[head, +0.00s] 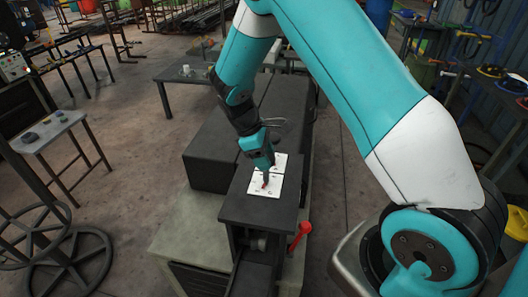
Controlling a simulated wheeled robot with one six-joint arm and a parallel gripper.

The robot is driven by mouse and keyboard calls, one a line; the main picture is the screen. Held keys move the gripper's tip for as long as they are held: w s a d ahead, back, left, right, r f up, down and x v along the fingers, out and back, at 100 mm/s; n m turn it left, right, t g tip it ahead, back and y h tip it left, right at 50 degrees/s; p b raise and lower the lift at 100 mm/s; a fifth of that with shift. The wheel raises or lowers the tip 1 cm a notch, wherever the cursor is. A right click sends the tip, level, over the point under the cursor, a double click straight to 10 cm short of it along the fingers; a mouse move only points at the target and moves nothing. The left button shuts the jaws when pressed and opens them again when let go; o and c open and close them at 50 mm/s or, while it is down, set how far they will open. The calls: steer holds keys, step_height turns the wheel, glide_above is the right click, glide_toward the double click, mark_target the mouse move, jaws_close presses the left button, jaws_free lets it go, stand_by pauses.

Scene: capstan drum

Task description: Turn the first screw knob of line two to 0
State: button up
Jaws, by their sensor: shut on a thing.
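A white panel (257,188) with small dark marks lies on top of the dark machine block (232,211) in the head view. My gripper (265,182) points down at the middle of this panel. It is shut on a small red knob, of which only a bit of red shows at the fingertips. The line it belongs to and its set value are too small to read. The gripper hides part of the panel behind it.
A red-handled lever (300,236) stands at the machine's right front. A small grey table (46,132) with small items is at the left, above large metal wheels (62,262). Open concrete floor lies left of the machine.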

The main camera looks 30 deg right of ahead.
steer(key=n+t+h+p, duration=0.1)
steer(key=n, duration=0.3)
steer(key=shift+s+n, duration=0.15)
steer(key=shift+n, duration=0.15)
steer(key=shift+n+t+p, duration=0.35)
steer(key=shift+n+t, duration=0.45)
steer(key=shift+n, duration=1.1)
steer(key=o, duration=0.9)
steer(key=b+v, duration=0.3)
steer(key=v, duration=1.4)
steer(key=shift+s+a+r, duration=0.15)
steer(key=shift+s+a, duration=0.05)
steer(key=shift+s, duration=0.1)
